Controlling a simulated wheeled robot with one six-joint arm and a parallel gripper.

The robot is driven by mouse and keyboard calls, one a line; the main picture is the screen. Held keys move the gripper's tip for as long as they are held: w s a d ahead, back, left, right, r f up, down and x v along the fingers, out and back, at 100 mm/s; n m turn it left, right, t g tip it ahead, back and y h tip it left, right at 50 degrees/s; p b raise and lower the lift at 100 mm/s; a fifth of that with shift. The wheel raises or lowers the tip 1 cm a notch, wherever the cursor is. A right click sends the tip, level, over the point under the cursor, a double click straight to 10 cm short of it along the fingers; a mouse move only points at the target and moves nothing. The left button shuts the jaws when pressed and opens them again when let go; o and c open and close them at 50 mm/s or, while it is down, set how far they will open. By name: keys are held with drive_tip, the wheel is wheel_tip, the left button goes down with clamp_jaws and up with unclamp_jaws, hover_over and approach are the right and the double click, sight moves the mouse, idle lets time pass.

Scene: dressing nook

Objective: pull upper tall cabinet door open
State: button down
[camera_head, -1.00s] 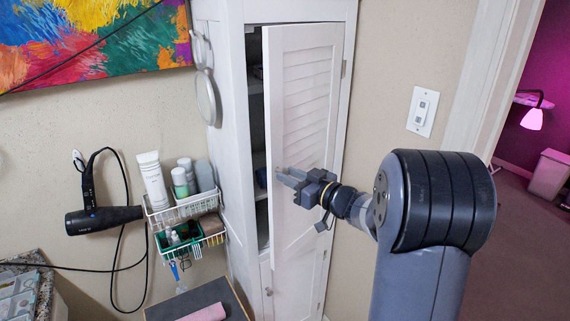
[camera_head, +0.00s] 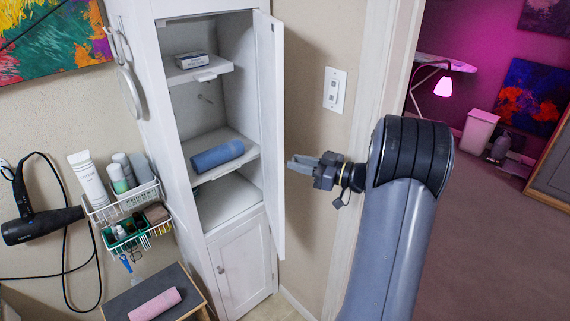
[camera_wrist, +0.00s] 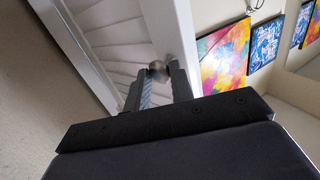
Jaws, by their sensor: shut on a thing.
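The upper tall cabinet door (camera_head: 268,130) stands wide open, swung out to the right and seen nearly edge-on. Its louvered face (camera_wrist: 112,40) shows in the wrist view. My gripper (camera_head: 292,163) is at the door's outer face, to its right. In the wrist view my gripper (camera_wrist: 157,82) is shut on the round door knob (camera_wrist: 157,70), which sits between the fingertips. The tall white cabinet (camera_head: 158,100) shows its open inside, with shelves. The knob is hidden in the head view.
A blue roll (camera_head: 217,155) and a small box (camera_head: 191,60) lie on the shelves. The lower cabinet door (camera_head: 243,265) is shut. A wire rack (camera_head: 128,212) with bottles hangs at left, above a stool with a pink roll (camera_head: 155,304). A light switch (camera_head: 334,90) and doorway are at right.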

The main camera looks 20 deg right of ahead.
drive_tip(key=shift+w+d+r, duration=0.15)
drive_tip(key=shift+d, duration=0.3)
drive_tip(key=shift+w+d+r, duration=0.1)
drive_tip(key=shift+w+d, duration=0.05)
drive_tip(key=shift+d, duration=0.25)
drive_tip(key=c, duration=1.6)
unclamp_jaws()
drive_tip(key=shift+a, duration=0.1)
drive_tip(key=shift+c, duration=0.2)
drive_tip(key=shift+o, duration=0.7)
drive_tip(key=shift+w+f, duration=0.15)
drive_tip(key=shift+w, duration=0.25)
drive_tip(key=o, duration=0.3)
drive_tip(key=shift+o, duration=0.2)
drive_tip(key=shift+f, duration=0.1)
drive_tip(key=b+v, duration=0.2)
drive_tip(key=v, duration=0.9)
drive_tip(key=shift+b, duration=0.3)
